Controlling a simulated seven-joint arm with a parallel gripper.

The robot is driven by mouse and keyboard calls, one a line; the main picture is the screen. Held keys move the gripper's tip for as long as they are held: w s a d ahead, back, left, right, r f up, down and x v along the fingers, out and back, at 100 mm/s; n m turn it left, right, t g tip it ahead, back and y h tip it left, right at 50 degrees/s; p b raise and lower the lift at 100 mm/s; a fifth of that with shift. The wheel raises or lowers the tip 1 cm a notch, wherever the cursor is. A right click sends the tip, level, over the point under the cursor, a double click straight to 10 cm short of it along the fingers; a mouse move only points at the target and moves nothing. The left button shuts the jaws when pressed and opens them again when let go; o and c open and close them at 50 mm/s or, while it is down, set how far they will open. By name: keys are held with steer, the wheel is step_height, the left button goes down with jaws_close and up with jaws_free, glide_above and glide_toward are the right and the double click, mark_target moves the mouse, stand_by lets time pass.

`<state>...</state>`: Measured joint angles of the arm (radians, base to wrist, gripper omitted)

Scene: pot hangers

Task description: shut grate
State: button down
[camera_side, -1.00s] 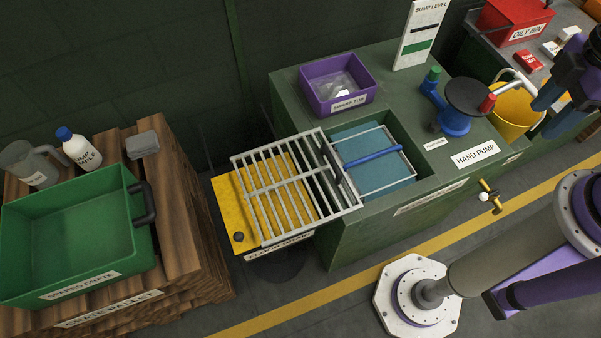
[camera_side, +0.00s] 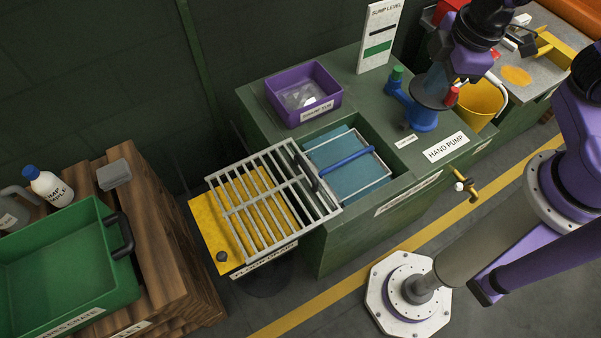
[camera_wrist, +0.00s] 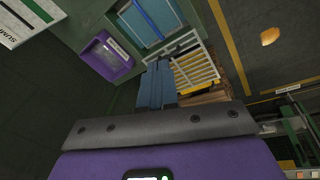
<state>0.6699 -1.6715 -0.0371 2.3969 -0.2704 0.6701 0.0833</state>
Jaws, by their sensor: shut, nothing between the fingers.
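The grate (camera_side: 268,205) is a pale metal frame of parallel bars. It lies slid out to the left, over the yellow floor-drain plate (camera_side: 206,226). Its dark handle (camera_side: 313,180) is at its right end, beside the sump opening. The opening is uncovered, showing a blue panel (camera_side: 347,172) with a blue bar across it. My gripper (camera_side: 428,97) is over the hand pump, right of the grate and apart from it. In the wrist view, its blue fingers (camera_wrist: 156,68) are shut and empty, and the grate (camera_wrist: 197,68) shows beyond them, partly hidden.
A purple tub (camera_side: 303,95) stands on the green cabinet behind the opening. The hand pump (camera_side: 425,118) and a yellow bucket (camera_side: 482,103) are at right. The upright sump-level sign (camera_side: 379,38) stands at the back. A green crate (camera_side: 62,262) sits on the wooden pallet at left.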

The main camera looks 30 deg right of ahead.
steer(key=w+a+f+n+t, duration=0.1)
steer(key=w+a+f, duration=0.45)
steer(key=w, duration=0.35)
steer(key=n+g+y, duration=0.3)
steer(key=n+y, duration=0.1)
glide_above(306, 185)
steer(key=a, duration=0.1)
step_height(306, 185, down, 20)
steer(key=x, duration=0.8)
steer(key=shift+s+f, duration=0.1)
steer(key=shift+f, duration=0.1)
steer(key=shift+d+f, duration=0.35)
steer(key=shift+d, duration=0.55)
steer(key=shift+d+f, duration=0.2)
steer(key=shift+d, duration=0.8)
